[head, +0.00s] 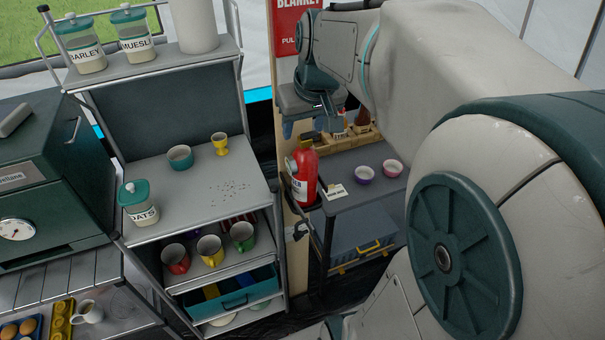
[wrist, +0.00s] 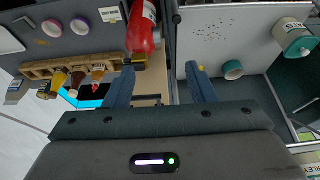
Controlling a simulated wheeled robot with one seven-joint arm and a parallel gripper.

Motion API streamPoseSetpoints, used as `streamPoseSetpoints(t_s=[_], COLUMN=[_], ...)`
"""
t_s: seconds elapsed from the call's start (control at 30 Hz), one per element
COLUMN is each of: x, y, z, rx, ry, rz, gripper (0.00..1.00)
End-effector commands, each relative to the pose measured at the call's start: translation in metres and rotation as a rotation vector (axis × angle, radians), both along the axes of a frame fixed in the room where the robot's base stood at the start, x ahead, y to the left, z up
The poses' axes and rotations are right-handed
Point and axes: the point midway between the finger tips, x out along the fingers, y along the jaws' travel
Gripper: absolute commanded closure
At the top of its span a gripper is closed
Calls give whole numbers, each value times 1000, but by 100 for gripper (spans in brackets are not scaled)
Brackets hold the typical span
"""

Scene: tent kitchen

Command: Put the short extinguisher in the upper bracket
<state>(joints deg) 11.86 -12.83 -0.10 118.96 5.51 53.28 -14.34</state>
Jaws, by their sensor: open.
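A short red fire extinguisher (head: 304,177) with a white label is upright beside the wooden post (head: 291,140), at the left edge of the dark side table. It also shows at the top of the wrist view (wrist: 143,32). Dark fittings show on the post around and below it. I cannot tell which is the upper bracket, or whether the extinguisher sits in one. My gripper (head: 318,122) is above the extinguisher, apart from it. In the wrist view its two blue-grey fingers (wrist: 162,78) are spread with nothing between them.
The dark side table (head: 349,199) holds two small bowls, a card and a wooden rack of bottles. A red fire blanket box (head: 295,22) hangs on the post above. The shelf unit (head: 206,203) with cups and jars stands close on the left.

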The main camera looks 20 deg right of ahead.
Motion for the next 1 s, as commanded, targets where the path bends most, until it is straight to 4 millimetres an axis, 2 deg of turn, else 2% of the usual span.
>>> streamPoseSetpoints(t_s=[0.03,0.2,0.3,0.4,0.53,1.0], x=[-23,-86,-113,-130,-138,-138], y=[15,46,56,60,62,62], z=[-6,-35,-50,-61,-66,-66], rx=[-1,-3,-5,-8,-8,-8], ry=[4,24,32,37,40,40], rz=[9,11,10,9,7,7], gripper=[49,49,49,49,49,49])
